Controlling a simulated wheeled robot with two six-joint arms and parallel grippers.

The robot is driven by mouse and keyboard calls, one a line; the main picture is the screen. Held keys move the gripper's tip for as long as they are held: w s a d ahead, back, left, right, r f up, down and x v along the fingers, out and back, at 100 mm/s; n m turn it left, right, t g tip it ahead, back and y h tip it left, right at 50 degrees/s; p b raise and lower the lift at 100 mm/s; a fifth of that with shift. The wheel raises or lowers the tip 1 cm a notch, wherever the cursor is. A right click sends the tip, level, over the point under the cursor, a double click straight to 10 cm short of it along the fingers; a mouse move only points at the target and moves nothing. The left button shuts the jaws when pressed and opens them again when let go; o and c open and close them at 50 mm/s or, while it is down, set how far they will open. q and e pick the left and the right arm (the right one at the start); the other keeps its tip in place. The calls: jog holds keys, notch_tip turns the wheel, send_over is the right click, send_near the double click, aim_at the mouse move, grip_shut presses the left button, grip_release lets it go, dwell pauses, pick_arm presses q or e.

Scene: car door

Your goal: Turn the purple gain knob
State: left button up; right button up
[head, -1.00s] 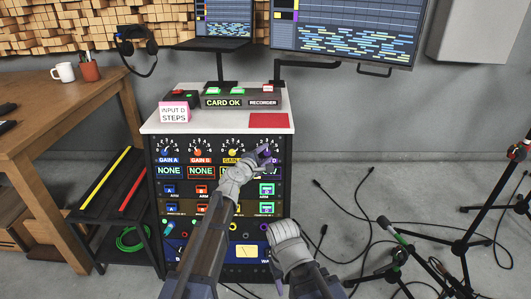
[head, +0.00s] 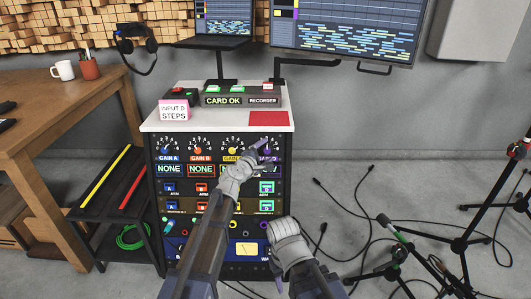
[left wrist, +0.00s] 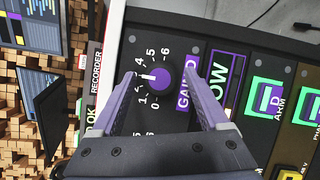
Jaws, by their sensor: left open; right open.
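The purple gain knob (left wrist: 160,78) is on the dark panel in the left wrist view, inside a white scale marked 0 to 6. Its white mark points near 3. The label GAIN D (left wrist: 186,84) is beside it. My left gripper (left wrist: 160,70) is open, with one purple finger on each side of the knob and visible gaps between. In the head view my left gripper (head: 264,146) is at the panel's upper right and largely covers the knob. My right gripper (head: 288,240) is lower, in front of the panel, away from the knob; its fingertips are hard to make out.
The rack (head: 153,200) also bears blue, red and yellow gain knobs left of my gripper. Its white top (head: 222,125) holds a CARD OK box (head: 224,102) and a red pad (head: 269,119). Cables and stands (head: 465,245) crowd the floor at right.

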pick_arm(q)
jog(key=p+v, duration=0.1)
jog(key=v, duration=0.6)
jog(key=shift+s, duration=0.35)
jog(key=shift+a, duration=0.15)
jog(key=s+a+f+m+g+y, duration=0.2)
jog(key=s+f+m+g, duration=0.6)
jog(key=s+f+m, duration=0.4)
jog(key=s+a+f+m+g+y, duration=0.2)
jog(key=s+a+f+m+g, duration=0.1)
jog(key=s+a, duration=0.3)
jog(key=s+a+f+m+g+y, duration=0.2)
jog(key=s+a+f+y, duration=0.15)
jog(key=s, duration=0.45)
jog(key=s+d+r+m+g+p, duration=0.1)
jog(key=s+d+r+m+p, duration=0.1)
jog(key=s+d+m, duration=0.5)
notch_tip(320, 180, up, 38)
jog(key=d+n+p, duration=0.2)
jog(key=n+p, duration=0.1)
jog(key=p, duration=3.5)
jog(key=shift+w+d+r+y, duration=0.25)
jog(key=shift+w+y, duration=0.1)
jog(key=shift+w, duration=0.15)
